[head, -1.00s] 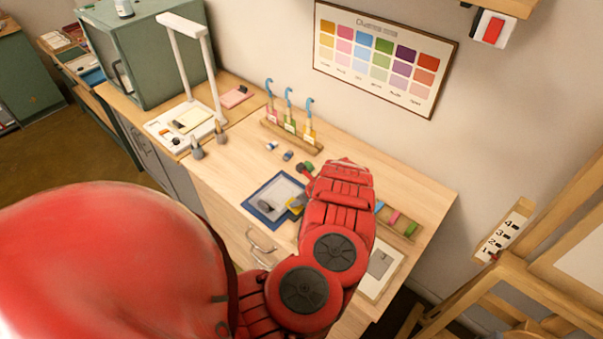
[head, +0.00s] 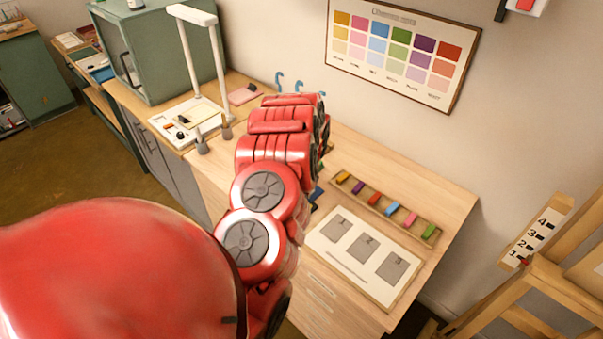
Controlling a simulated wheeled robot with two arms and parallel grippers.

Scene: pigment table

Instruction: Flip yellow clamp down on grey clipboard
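A red arm of mine, which seems to be the left, rises through the middle of the head view and covers much of the desk. No gripper fingers show clearly; the left gripper is hidden behind this arm. The right gripper is not in view. The grey clipboard and its yellow clamp cannot be made out behind the arm, so the clamp's position cannot be told. Only a small dark blue piece (head: 316,195) shows at the arm's right edge; I cannot tell what it belongs to.
A wooden rack (head: 388,208) of several coloured blocks and a white board (head: 335,257) with numbered grey areas lie right of the arm. A white lamp stand (head: 221,75) and green cabinet (head: 160,60) are at the back left. An easel (head: 550,290) stands at the right.

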